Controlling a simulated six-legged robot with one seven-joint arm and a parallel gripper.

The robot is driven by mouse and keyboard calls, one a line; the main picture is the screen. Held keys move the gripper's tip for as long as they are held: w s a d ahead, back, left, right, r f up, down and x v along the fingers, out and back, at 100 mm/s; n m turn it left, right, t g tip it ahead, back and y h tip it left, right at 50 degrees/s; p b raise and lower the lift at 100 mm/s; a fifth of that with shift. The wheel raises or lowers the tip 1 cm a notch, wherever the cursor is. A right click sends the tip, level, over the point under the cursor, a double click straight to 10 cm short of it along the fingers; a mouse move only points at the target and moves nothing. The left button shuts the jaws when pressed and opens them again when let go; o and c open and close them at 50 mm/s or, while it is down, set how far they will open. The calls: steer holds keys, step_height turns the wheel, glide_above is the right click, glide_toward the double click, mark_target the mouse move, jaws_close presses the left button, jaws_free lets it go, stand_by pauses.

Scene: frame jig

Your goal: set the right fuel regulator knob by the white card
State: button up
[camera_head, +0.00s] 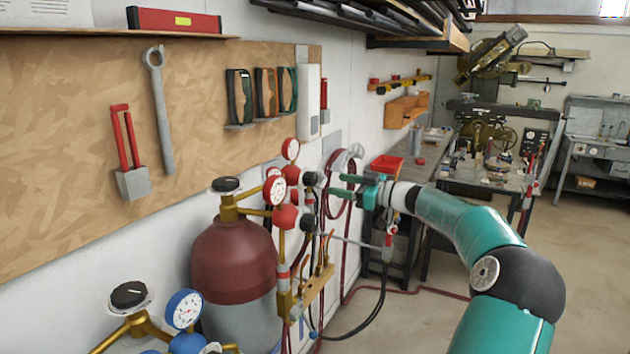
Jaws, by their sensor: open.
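My gripper (335,186) is open, with its teal fingers pointing left toward a dark round knob (309,178) among the red regulators. The fingertips look close to this knob; I cannot tell whether they touch it. A red-capped gauge (290,149) is just above it, and another red gauge (275,190) is to its left. A second black knob (226,184) tops the dark red cylinder's regulator, with a pale plate under it. A third black knob (128,294) at lower left also has a pale disc around it. I cannot tell which pale piece is the white card.
The dark red cylinder (234,258) and a blue gauge (184,309) stand at the left. Red hoses and dark cables hang around the regulators. A workbench (492,178) stands at right; the floor (400,320) beneath my arm looks open.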

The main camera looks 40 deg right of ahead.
mark_target(315, 179)
steer(key=x, duration=0.8)
steer(key=shift+w+a+f, duration=0.1)
steer(key=shift+w, duration=0.05)
steer(key=c, duration=1)
steer(key=shift+m, duration=0.3)
